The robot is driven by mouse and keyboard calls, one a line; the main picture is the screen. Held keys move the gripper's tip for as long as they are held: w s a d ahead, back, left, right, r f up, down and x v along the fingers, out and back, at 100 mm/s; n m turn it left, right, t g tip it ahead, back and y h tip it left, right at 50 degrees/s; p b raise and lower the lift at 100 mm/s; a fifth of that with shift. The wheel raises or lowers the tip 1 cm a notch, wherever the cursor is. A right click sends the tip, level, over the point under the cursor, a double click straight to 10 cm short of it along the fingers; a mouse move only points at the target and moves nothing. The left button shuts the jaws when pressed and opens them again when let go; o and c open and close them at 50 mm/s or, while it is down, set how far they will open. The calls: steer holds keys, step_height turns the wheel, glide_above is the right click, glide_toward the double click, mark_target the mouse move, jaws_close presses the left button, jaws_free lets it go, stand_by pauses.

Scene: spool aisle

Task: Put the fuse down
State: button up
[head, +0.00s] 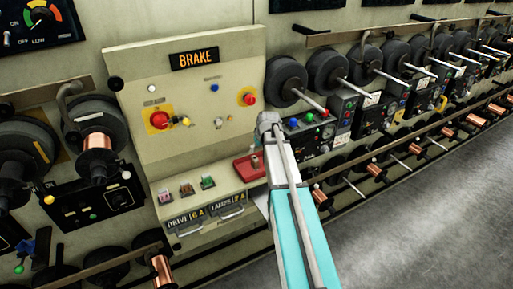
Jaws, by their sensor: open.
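My gripper (257,158) is at the end of my arm, low over a red tray (243,171) on the right end of the brake panel's ledge. It is small and partly hidden by my arm, and it is open. I cannot make out a separate fuse at the fingers.
The BRAKE panel (205,88) rises behind the ledge, with red buttons on yellow plates (158,120) and small knobs. Black spools (285,80) and control boxes line the wall to the right. Copper spools (97,153) are at left. Grey floor (430,225) is clear at lower right.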

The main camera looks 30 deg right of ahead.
steer(key=shift+p+v, duration=0.5)
steer(key=shift+v, duration=0.3)
steer(key=s+a+f+g, duration=0.1)
steer(key=s+a+g, duration=0.3)
steer(key=s+a, duration=1.7)
steer(key=shift+s+a+f+g, duration=0.25)
steer(key=shift+s+a+g, duration=0.1)
steer(key=shift+a, duration=0.8)
